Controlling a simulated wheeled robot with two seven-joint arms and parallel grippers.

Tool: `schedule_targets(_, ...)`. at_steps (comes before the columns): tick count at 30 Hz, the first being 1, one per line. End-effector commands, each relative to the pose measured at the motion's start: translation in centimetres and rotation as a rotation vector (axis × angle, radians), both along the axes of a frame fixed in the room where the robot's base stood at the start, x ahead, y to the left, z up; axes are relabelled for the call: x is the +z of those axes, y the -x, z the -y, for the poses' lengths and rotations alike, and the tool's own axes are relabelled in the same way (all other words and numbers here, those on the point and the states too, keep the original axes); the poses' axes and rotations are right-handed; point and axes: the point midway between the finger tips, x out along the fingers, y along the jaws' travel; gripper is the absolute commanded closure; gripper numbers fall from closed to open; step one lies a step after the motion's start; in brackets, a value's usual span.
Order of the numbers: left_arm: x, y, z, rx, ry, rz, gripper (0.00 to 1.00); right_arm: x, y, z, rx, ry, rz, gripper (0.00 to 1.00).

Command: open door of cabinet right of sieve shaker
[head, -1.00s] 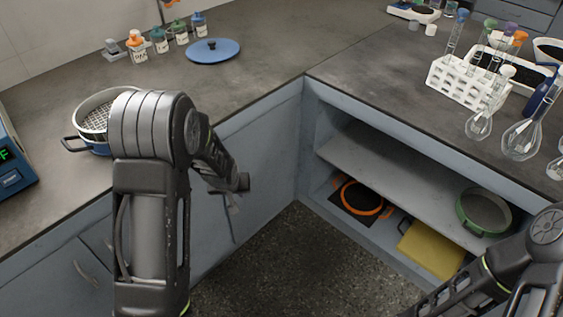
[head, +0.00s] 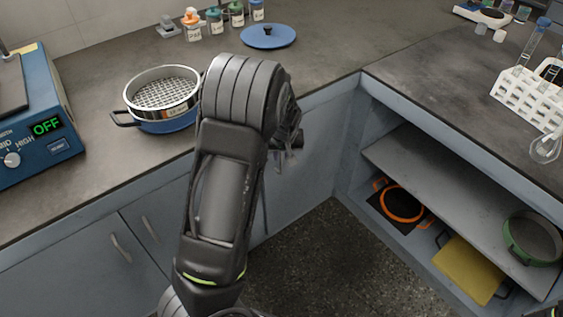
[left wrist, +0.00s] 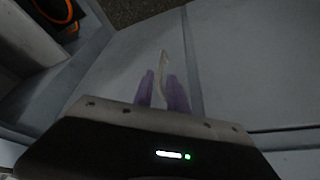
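The sieve shaker (head: 40,115) is a blue device with an OFF display on the counter at left in the head view. Right of it, below the counter, is a grey-blue cabinet front (head: 315,160), partly hidden by my left arm. My left gripper (head: 288,142) is in front of this cabinet, its fingers mostly hidden in the head view. In the left wrist view the purple fingers (left wrist: 162,92) are apart, with a pale bar handle (left wrist: 163,65) between them on the door (left wrist: 135,60). The door looks closed. My right gripper is not in view.
A sieve pan (head: 165,100) and a blue lid (head: 267,36) are on the counter. Two more handles (head: 120,248) show below the shaker. The floor (head: 320,255) between is clear.

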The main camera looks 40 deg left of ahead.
Motion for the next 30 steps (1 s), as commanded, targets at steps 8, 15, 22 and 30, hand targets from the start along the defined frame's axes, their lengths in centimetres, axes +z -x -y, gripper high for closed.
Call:
schedule_targets(8, -3.1, -0.9, -0.9, 0.001, -0.001, -0.002, 0.81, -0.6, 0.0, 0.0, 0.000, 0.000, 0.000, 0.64)
schedule_targets(15, -6.3, -1.9, -1.7, 0.001, -0.001, -0.001, 0.81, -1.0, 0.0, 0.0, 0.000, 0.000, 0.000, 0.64)
schedule_targets(22, -7.1, -2.3, -1.8, 0.000, 0.001, 0.001, 0.81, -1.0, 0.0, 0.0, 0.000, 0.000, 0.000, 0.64)
schedule_targets(30, -7.0, -2.2, -1.8, 0.000, 0.000, 0.000, 0.89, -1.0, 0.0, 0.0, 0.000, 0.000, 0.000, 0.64)
